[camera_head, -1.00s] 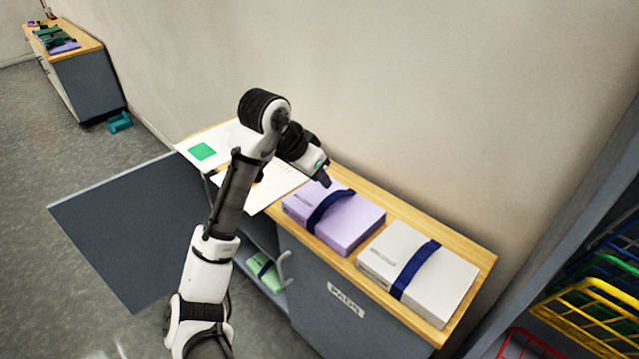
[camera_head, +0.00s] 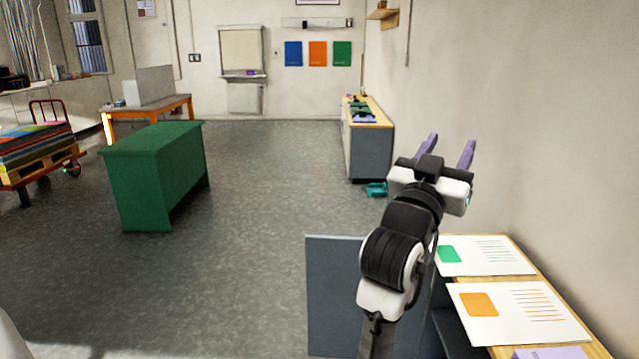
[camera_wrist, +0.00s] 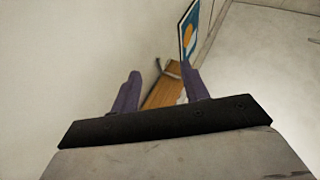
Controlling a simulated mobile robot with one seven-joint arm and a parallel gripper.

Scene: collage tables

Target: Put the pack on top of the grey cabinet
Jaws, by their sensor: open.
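My gripper (camera_head: 447,153) is raised in front of the wall, with its two purple fingers apart and nothing between them. The fingers also show apart in the wrist view (camera_wrist: 160,90). A near grey cabinet with a wooden top stands at lower right, its dark grey door (camera_head: 335,290) swung open. A lilac edge (camera_head: 550,353) at the bottom of the frame may be a pack; the other packs are out of view. A farther grey cabinet (camera_head: 372,152) with a wooden top stands along the right wall, with several green and purple items on it.
White cards with a green square (camera_head: 485,256) and an orange square (camera_head: 520,313) lie on the near top. A teal object (camera_head: 377,189) is on the floor. A green bench (camera_head: 155,175) and a loaded trolley (camera_head: 35,150) stand left. The middle floor is clear.

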